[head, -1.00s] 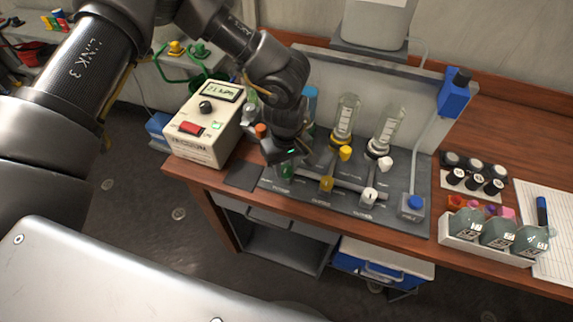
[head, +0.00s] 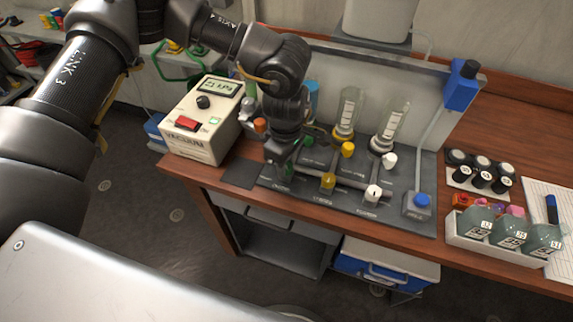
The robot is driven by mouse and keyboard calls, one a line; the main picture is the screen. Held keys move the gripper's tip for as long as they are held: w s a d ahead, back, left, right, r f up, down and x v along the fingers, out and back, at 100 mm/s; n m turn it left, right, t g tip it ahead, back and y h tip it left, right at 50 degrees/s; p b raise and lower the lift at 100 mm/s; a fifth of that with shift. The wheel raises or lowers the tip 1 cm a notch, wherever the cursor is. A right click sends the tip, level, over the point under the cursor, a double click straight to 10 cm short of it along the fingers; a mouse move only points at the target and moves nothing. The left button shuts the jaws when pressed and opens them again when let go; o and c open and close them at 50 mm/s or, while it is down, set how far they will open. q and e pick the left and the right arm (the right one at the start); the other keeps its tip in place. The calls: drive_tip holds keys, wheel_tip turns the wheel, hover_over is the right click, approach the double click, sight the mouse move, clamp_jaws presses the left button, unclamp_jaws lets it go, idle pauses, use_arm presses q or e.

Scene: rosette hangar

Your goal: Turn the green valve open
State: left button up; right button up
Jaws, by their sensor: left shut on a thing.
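The green valve (head: 289,173) is at the left end of the grey manifold panel (head: 410,222), mostly hidden under my left gripper. The finger contact itself is hard to see. A yellow valve (head: 328,181) and a white valve (head: 373,193) stand to its right on the same panel. My right gripper is not in view.
A cream vacuum gauge box (head: 197,130) stands close left of my gripper. Two glass flow tubes with yellow (head: 347,149) and white (head: 389,160) knobs rise behind the valves. A rack of bottles (head: 500,240) stands at the right.

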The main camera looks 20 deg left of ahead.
use_arm(q)
drive_tip(key=n+b, duration=0.1)
drive_tip(key=n, duration=0.2)
drive_tip(key=shift+f+n, duration=0.1)
drive_tip(key=shift+n, duration=0.3)
drive_tip(key=n+b, duration=0.1)
drive_tip(key=n, duration=0.2)
drive_tip(key=shift+n+b, duration=0.3)
drive_tip(key=shift+n, duration=1.1)
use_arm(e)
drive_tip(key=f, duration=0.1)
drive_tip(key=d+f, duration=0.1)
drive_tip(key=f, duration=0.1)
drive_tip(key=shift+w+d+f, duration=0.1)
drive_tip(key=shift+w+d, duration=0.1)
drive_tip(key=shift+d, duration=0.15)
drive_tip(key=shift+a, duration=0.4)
use_arm(q)
drive_tip(key=o, duration=1)
